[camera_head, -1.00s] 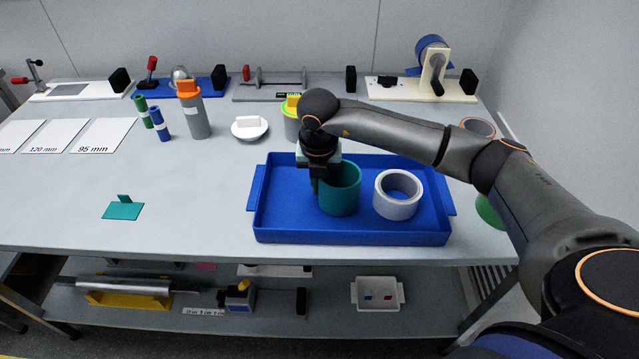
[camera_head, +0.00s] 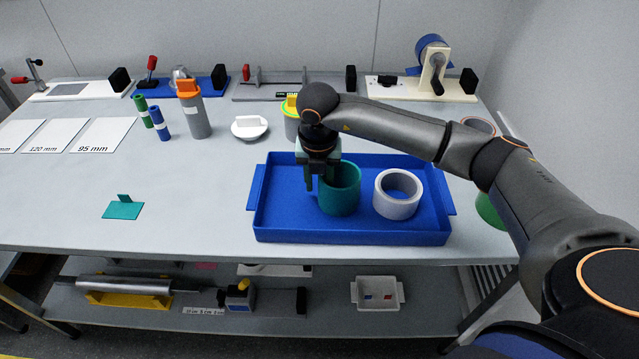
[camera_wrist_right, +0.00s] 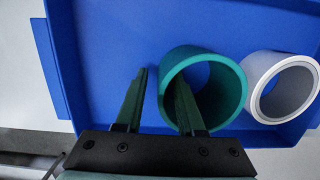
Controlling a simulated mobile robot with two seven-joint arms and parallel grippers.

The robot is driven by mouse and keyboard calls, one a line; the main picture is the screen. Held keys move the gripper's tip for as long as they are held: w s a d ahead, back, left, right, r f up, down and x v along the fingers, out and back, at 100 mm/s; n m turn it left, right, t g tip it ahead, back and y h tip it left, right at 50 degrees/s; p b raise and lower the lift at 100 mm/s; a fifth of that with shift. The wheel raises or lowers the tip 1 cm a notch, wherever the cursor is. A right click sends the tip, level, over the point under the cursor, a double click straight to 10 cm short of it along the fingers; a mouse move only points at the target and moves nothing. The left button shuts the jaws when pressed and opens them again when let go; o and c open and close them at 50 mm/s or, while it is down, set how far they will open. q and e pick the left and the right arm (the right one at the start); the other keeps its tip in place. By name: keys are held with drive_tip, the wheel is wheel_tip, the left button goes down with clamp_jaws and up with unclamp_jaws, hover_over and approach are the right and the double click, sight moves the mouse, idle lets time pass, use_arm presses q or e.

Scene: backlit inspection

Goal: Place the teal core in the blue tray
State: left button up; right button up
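The teal core (camera_head: 341,196) is a hollow cylinder standing upright on the floor of the blue tray (camera_head: 285,238), near the tray's middle. It also shows in the right wrist view (camera_wrist_right: 231,95). My right gripper (camera_head: 317,184) is at the core's left rim. In the right wrist view its fingers (camera_wrist_right: 160,78) are apart. One finger is outside the core on the left, with a gap to the wall. The other reaches over the core's opening. The core's lower left side is partly hidden by the fingers. My left gripper is not in view.
A white ring-shaped core (camera_head: 397,196) stands in the tray just right of the teal core. A teal plate with a tab (camera_head: 123,209) lies on the table to the left. A grey cylinder with an orange top (camera_head: 194,110) stands farther back.

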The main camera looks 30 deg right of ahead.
wheel_tip(320, 180, up, 11)
drive_tip(key=s, duration=0.1)
drive_tip(key=shift+s+a, duration=0.2)
drive_tip(key=shift+a, duration=0.25)
